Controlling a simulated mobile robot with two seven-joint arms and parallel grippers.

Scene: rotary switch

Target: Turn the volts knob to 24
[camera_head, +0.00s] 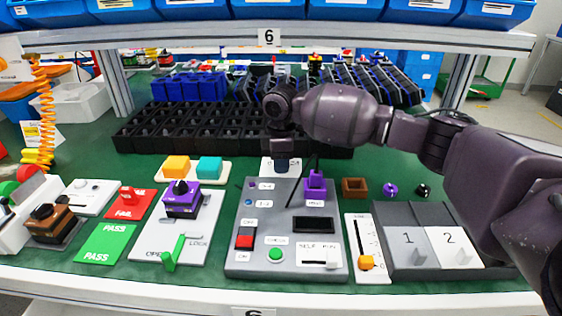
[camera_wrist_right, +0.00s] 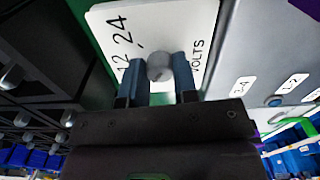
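The volts knob (camera_wrist_right: 159,67) is small, grey and rounded, on a white plate (camera_wrist_right: 113,25) printed 12, 24 and VOLTS. In the right wrist view my right gripper (camera_wrist_right: 158,72) has its two blue fingers on either side of the knob. The knob fills the gap between the fingertips, and the fingers look closed on it. Which number the knob points to is hidden. In the head view the right gripper (camera_head: 282,164) points down over the white plate (camera_head: 268,166) behind the grey control panel, and hides the knob. My left gripper is not in view.
The grey control panel (camera_head: 260,262) has a purple block (camera_head: 315,184), a red switch (camera_head: 245,238) and a green button (camera_head: 275,255). Black bins (camera_head: 180,130) stand close behind. A slider (camera_head: 366,262) and plates marked 1 and 2 (camera_head: 408,245) lie under my right arm.

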